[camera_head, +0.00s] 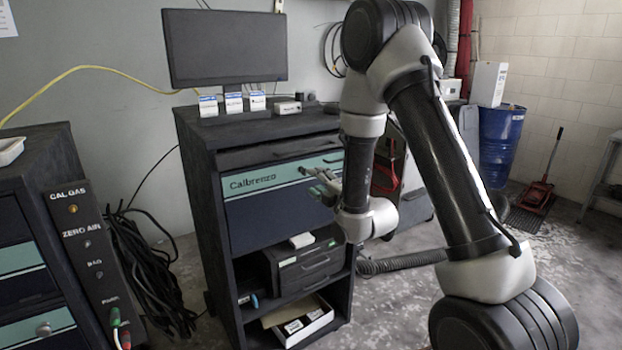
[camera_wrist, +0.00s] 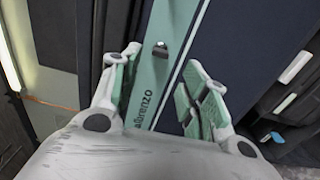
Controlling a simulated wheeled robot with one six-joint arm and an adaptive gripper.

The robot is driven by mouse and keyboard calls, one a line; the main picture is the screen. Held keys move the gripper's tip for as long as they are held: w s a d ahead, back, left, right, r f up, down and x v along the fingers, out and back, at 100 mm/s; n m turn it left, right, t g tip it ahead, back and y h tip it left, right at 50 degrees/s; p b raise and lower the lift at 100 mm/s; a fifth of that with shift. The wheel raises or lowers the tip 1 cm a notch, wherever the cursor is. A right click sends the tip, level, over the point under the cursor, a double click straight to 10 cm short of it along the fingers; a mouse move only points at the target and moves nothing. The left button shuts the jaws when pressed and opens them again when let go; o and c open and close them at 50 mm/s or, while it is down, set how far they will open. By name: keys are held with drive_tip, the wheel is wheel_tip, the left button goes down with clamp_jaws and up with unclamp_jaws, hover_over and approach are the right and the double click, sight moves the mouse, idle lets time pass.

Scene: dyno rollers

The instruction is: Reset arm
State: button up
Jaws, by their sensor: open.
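My arm reaches down from the right in the head view, bent at the elbow. My gripper (camera_head: 325,181) is in front of the teal-striped "Calbrenzo" cabinet drawer (camera_head: 262,224). In the wrist view my gripper (camera_wrist: 165,85) has its green-padded fingers spread apart with nothing between them. The cabinet's teal band and a small dark drawer part with a bright edge (camera_wrist: 160,49) show beyond the fingers. I cannot tell whether the fingers touch the drawer front.
A monitor (camera_head: 225,46) and small white boxes (camera_head: 233,103) stand on the cabinet. Its lower shelves hold a dark case (camera_head: 304,268) and an open white box (camera_head: 297,322). A gas panel (camera_head: 88,245) stands left, a blue barrel (camera_head: 500,146) at the back right.

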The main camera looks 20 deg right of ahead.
drive_tip(key=shift+s, duration=0.2)
drive_tip(key=shift+d, duration=0.1)
